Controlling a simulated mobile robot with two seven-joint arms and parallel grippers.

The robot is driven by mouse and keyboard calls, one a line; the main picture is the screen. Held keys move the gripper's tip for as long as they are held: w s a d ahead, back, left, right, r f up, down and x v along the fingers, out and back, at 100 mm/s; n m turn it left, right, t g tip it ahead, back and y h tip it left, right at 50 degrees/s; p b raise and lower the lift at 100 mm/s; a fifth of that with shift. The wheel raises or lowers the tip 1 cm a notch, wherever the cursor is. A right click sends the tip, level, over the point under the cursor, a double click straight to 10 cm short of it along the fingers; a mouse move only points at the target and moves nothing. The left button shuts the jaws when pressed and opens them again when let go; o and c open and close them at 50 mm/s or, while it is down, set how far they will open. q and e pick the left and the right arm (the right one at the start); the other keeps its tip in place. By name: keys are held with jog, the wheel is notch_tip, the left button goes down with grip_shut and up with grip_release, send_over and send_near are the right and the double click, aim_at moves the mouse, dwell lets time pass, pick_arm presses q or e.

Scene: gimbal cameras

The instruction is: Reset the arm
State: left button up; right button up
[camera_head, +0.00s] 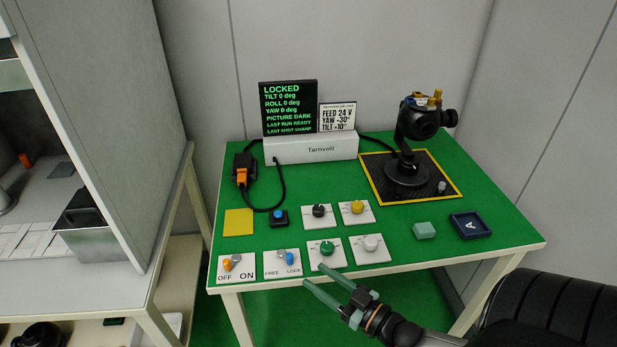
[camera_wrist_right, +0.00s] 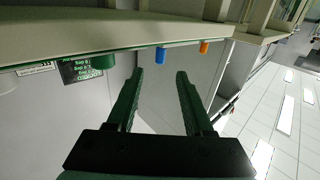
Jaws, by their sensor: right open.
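My right gripper (camera_head: 328,289) is open and empty at the front edge of the green table, in front of the lever plates and knobs. In the right wrist view its two fingers (camera_wrist_right: 160,85) stand apart with nothing between them. That view is tilted and shows the table edge, the blue lever tip (camera_wrist_right: 160,55) and the orange lever tip (camera_wrist_right: 204,47). The black gimbal camera (camera_head: 420,118) stands on a dark, yellow-edged mat (camera_head: 440,168) at the back right. The display (camera_head: 289,108) reads LOCKED, with tilt, roll and yaw at 0 deg. My left gripper is not in view.
The green table (camera_head: 330,187) holds an ON/OFF plate (camera_head: 237,268), a FREE/LOCK plate (camera_head: 283,263), several knobs, a blue button (camera_head: 278,216), a green block (camera_head: 424,230) and a dark blue tray (camera_head: 486,232). A white Tarnvolt box (camera_head: 311,148) stands behind. A grey cabinet is at left.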

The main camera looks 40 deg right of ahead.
jog(key=shift+a, duration=0.1)
jog(key=s+a+f+g+p, duration=0.1)
jog(key=s+a+f+g, duration=0.3)
jog(key=a, duration=0.3)
jog(key=s+a+f+g+h+p, duration=0.1)
jog(key=s+a+f+g+p, duration=0.1)
jog(key=s+a+f+g, duration=0.2)
jog(key=s+a, duration=0.1)
jog(key=a, duration=0.2)
